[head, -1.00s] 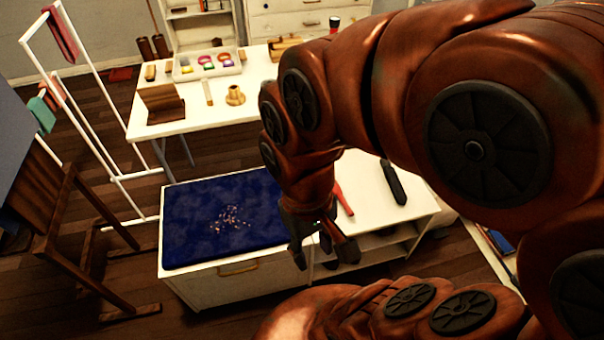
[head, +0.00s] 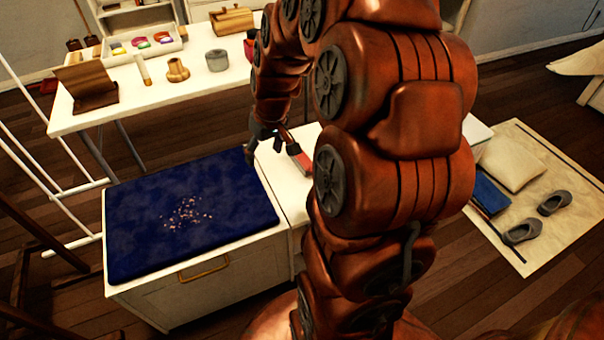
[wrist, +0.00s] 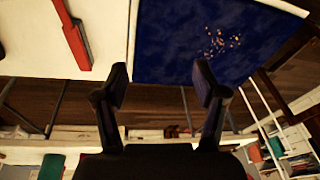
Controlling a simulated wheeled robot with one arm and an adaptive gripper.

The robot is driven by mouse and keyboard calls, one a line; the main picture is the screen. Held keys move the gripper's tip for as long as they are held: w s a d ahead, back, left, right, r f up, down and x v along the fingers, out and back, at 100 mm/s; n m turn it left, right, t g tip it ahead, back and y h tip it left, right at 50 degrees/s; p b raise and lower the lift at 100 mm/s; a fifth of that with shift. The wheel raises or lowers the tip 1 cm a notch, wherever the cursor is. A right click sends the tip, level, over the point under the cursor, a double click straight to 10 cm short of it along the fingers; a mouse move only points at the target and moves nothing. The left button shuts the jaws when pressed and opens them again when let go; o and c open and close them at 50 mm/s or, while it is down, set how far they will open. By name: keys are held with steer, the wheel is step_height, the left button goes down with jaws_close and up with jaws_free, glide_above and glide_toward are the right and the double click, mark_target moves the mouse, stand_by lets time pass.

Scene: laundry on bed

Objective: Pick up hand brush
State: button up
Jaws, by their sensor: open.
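A red, long-handled object that looks like the hand brush (head: 298,157) lies on the white cabinet top, just right of the blue pad. In the wrist view the red brush (wrist: 75,42) is at the upper left, with a thin handle and a wider body. My gripper (head: 263,150) is above the cabinet near the pad's right edge, left of the brush and apart from it. In the wrist view my gripper (wrist: 160,76) is open with nothing between its fingers. My arm hides part of the cabinet top in the head view.
The blue pad (head: 150,245) carries scattered crumbs (head: 187,213). Behind it a white table (head: 140,108) holds a tray (head: 135,52), a wooden holder (head: 88,90) and cups. A mat with slippers (head: 553,203) and a pillow (head: 512,160) lies at right.

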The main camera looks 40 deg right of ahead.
steer(key=w+d+f+m+t+b, duration=0.1)
steer(key=w+d+f+b, duration=0.15)
steer(key=d+f, duration=0.35)
steer(key=w+d+f+b, duration=0.1)
steer(key=d+f+b, duration=0.2)
steer(key=d+f, duration=0.3)
steer(key=h+b, duration=0.2)
steer(key=b, duration=0.1)
glide_toward(308, 163)
steer(key=f, duration=0.2)
steer(key=shift+w+d+f+m+t, duration=0.1)
steer(key=shift+w+f+m+t, duration=0.1)
steer(key=shift+f+m+t, duration=0.2)
steer(key=shift+b+x, duration=0.35)
steer(key=shift+x, duration=0.6)
steer(key=b+x, duration=0.1)
steer(key=x, duration=0.3)
steer(key=shift+s+f, duration=0.15)
steer(key=shift+f, duration=0.1)
steer(key=shift+w+d+f, duration=0.1)
steer(key=shift+w+f, duration=0.15)
steer(key=shift+f, duration=0.15)
steer(key=c, duration=1.3)
